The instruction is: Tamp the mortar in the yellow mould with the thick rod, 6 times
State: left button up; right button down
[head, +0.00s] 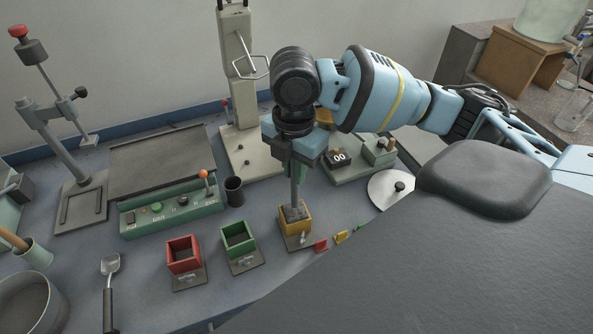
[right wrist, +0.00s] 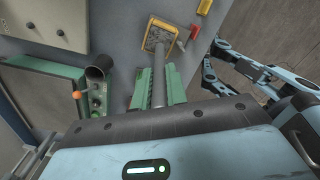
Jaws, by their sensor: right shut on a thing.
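The yellow mould (head: 292,226) stands on its dark base plate on the bench, at the right end of a row of three moulds. Grey mortar shows at its top, and the mould also shows in the right wrist view (right wrist: 156,26). My right gripper (head: 297,158) is above the mould, shut on the thick grey rod (head: 295,196). The rod points down, and its lower end is at the mortar in the mould; I cannot tell how deep it is. In the right wrist view the rod (right wrist: 160,75) runs between the green fingers. My left gripper is not in view.
The red mould (head: 184,256) and the green mould (head: 239,240) stand left of the yellow one. A dark cup (head: 234,190) and green control box (head: 170,212) are behind them. Small red and yellow pieces (head: 341,237) lie to the right. A trowel (head: 109,285) lies front left.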

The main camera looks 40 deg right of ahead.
jog(key=shift+w+f, duration=0.25)
jog(key=shift+w, duration=0.2)
notch_tip(320, 180, down, 3)
jog(key=shift+r, duration=0.1)
jog(key=r, duration=0.3)
jog(key=shift+s+r, duration=0.15)
jog(key=shift+s, duration=0.25)
